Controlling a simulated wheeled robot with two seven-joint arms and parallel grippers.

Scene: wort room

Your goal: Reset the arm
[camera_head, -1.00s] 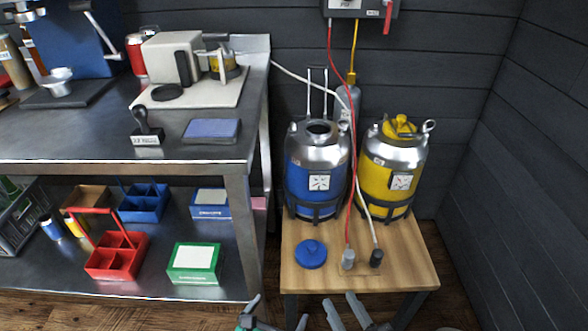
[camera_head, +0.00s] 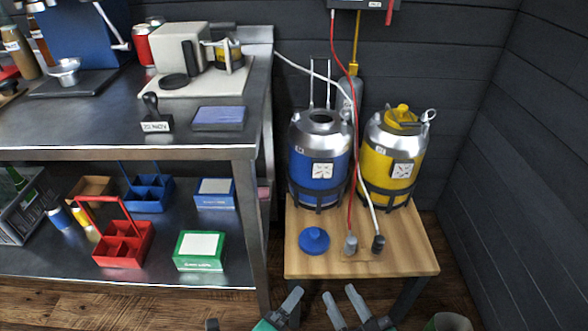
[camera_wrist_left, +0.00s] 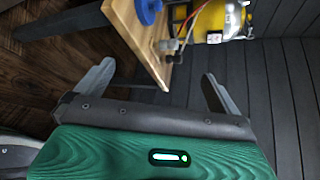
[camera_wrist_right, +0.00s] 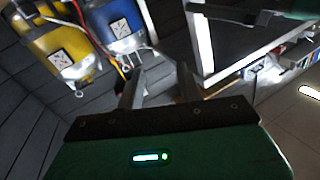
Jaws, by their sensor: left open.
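My left gripper (camera_head: 252,309) is at the bottom edge of the head view, with green housing and grey fingers spread apart. In the left wrist view its fingers (camera_wrist_left: 158,70) are wide apart, with nothing between them. My right gripper (camera_head: 345,301) is beside it, in front of and below the wooden table (camera_head: 408,261). Its two fingers show apart and empty; they also show apart in the right wrist view (camera_wrist_right: 161,70). Much of both arms is out of the head view.
A blue keg (camera_head: 320,168) and a yellow keg (camera_head: 390,165) stand on the table, with a blue lid (camera_head: 314,241) and two hose connectors in front. A steel bench (camera_head: 85,138) with a lower shelf fills the left. Dark walls close the back and right.

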